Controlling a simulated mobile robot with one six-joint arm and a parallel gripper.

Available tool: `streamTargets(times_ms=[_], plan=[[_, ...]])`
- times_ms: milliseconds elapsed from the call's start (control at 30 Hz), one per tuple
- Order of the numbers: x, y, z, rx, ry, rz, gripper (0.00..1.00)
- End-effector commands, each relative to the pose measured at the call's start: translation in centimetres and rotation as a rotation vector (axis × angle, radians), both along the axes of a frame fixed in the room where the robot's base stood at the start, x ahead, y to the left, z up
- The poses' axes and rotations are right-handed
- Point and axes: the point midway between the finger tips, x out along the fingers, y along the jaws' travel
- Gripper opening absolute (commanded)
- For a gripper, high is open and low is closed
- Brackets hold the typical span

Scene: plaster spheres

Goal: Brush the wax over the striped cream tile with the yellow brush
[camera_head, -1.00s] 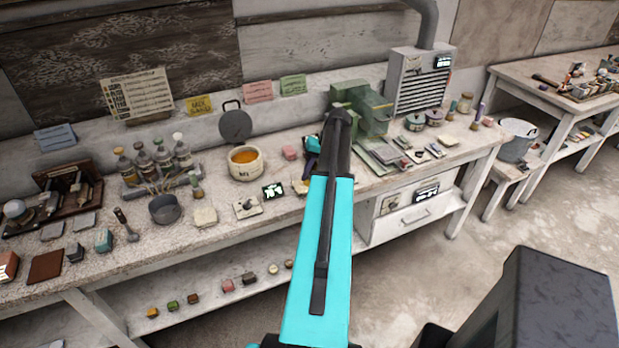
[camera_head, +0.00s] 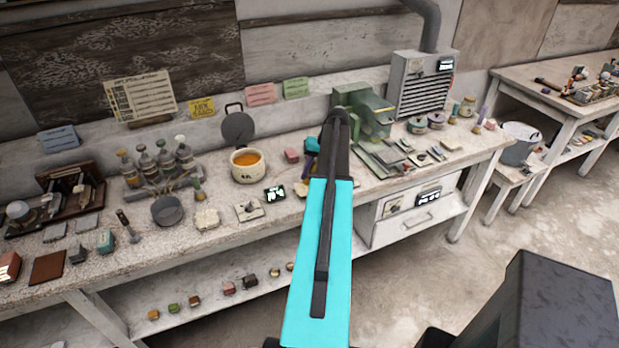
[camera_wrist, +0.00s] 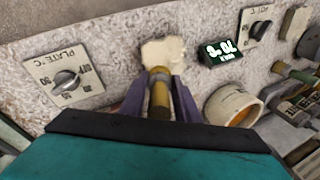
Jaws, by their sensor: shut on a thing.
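My gripper (camera_wrist: 160,105) has purple fingers, shut on the yellow brush (camera_wrist: 160,94). In the wrist view the brush end overlaps the near edge of a cream tile (camera_wrist: 163,51); I cannot tell whether it touches. The tile lies flat and uneven-edged on the bench; no stripes can be made out. It also shows in the head view (camera_head: 301,188), partly behind my arm. The wax pot (camera_head: 247,165), cream with orange wax, stands left of my arm; it also shows in the wrist view (camera_wrist: 234,103). In the head view my arm hides most of the gripper and the brush.
A lit display (camera_wrist: 228,50) and a plate dial (camera_wrist: 66,78) flank the tile. Another pale tile (camera_head: 207,219) lies farther left. A pink block (camera_head: 291,155) is right of the pot. A green machine (camera_head: 362,108) stands behind my arm. Brushes and bottles (camera_head: 160,165) crowd the left.

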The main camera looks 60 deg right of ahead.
Motion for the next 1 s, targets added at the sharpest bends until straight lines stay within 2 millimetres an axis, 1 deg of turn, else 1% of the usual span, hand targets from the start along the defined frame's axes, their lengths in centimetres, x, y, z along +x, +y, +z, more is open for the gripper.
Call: streamTargets(times_ms=[233,567,767,1000], plan=[[1.0,-0.8,-0.1,0.0,0.0,0.0,0.06],[1.1,-0.8,-0.1,0.0,0.0,0.0,0.06],[0.8,-0.6,0.2,0.0,0.0,0.0,0.06],[-0.1,0.2,1.1,-0.001,-0.001,0.0,0.06]])
